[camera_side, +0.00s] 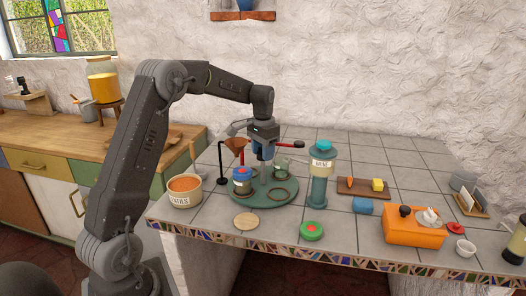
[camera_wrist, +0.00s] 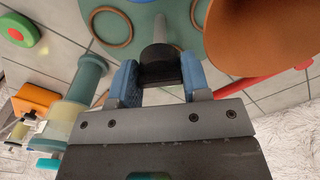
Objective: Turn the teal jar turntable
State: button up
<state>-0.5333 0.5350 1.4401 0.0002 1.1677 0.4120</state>
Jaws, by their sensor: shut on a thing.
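The teal jar turntable (camera_side: 262,204) is a round disc on the tiled counter, with a post at its middle. A jar with a blue lid (camera_side: 242,177) stands on its left part, and another jar (camera_side: 282,165) stands at its back right. Copper-coloured rings (camera_side: 283,195) mark the disc; one shows in the wrist view (camera_wrist: 111,11). My gripper (camera_side: 263,157) is above the disc's middle. In the wrist view, its blue fingers (camera_wrist: 161,82) are shut on the black knob (camera_wrist: 160,62) at the top of the post. The side view hides the knob.
A brown funnel (camera_side: 236,144) hangs close beside my gripper, large in the wrist view (camera_wrist: 258,35). A red-tipped bar (camera_side: 296,145) is behind. A tall teal canister (camera_side: 320,180) stands right, a labelled tub (camera_side: 184,200) left. A green-and-red disc (camera_side: 312,230) lies in front.

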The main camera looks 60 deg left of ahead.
jog(key=shift+r+m, duration=0.1)
jog(key=shift+m, duration=5.1)
jog(key=o, duration=1)
notch_tip(320, 180, up, 14)
jog(key=shift+o, duration=0.2)
